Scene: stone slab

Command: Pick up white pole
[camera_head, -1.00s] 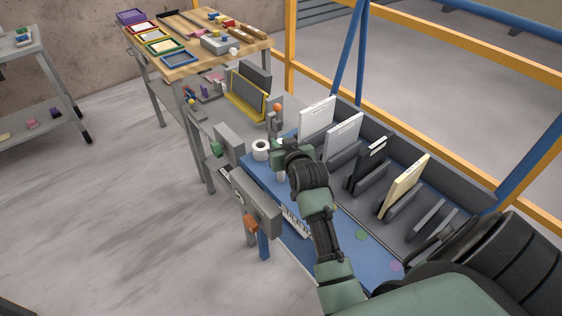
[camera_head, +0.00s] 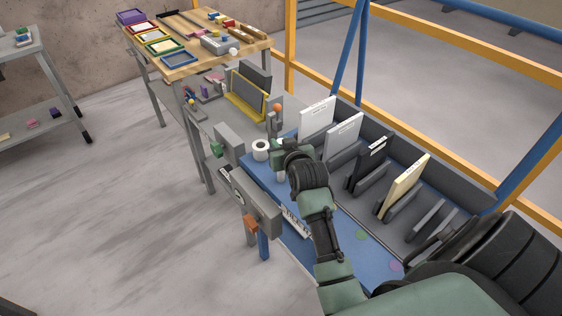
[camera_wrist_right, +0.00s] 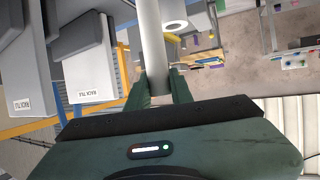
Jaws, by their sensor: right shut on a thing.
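The white pole (camera_wrist_right: 152,40) stands between the two fingers of my right gripper (camera_wrist_right: 158,88) in the right wrist view. The fingers are shut on it, and its upper part runs out past them. The wrist and gripper hide the rest of the pole there. My left gripper is in neither view.
A white ring-shaped roll (camera_head: 261,148) stands just left of the gripper. A rack of upright panels (camera_head: 342,135) and grey dividers is close on the right. A grey block with an orange part (camera_head: 256,205) stands at the bench's front edge. The wooden table (camera_head: 190,45) behind is crowded.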

